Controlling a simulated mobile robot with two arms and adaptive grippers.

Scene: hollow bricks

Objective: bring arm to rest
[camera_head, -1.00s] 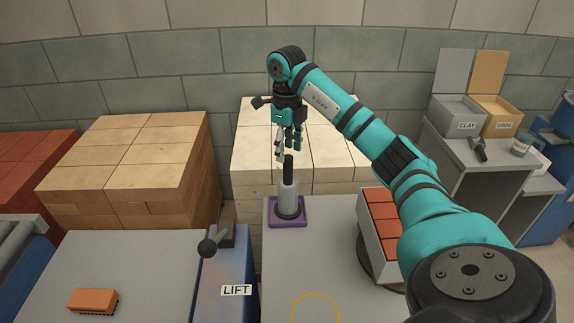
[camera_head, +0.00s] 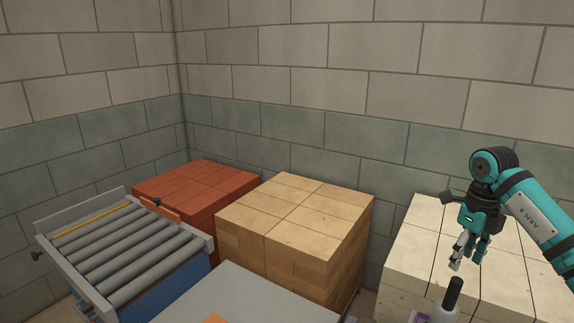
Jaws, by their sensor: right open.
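My right arm (camera_head: 534,211) is teal with black bands and comes in from the right edge. Its gripper (camera_head: 467,259) hangs pointing down at the lower right, open and empty. Just below it stands a pale cylinder with a black upright handle (camera_head: 454,293), cut off by the bottom edge. The gripper appears apart from the handle. My left arm is not in view.
Stacks of cream bricks (camera_head: 410,250), tan bricks (camera_head: 295,222) and red bricks (camera_head: 190,190) stand along the wall. A roller conveyor (camera_head: 125,250) is at the left. A grey tabletop (camera_head: 250,300) lies at the bottom, with an orange sliver at its edge.

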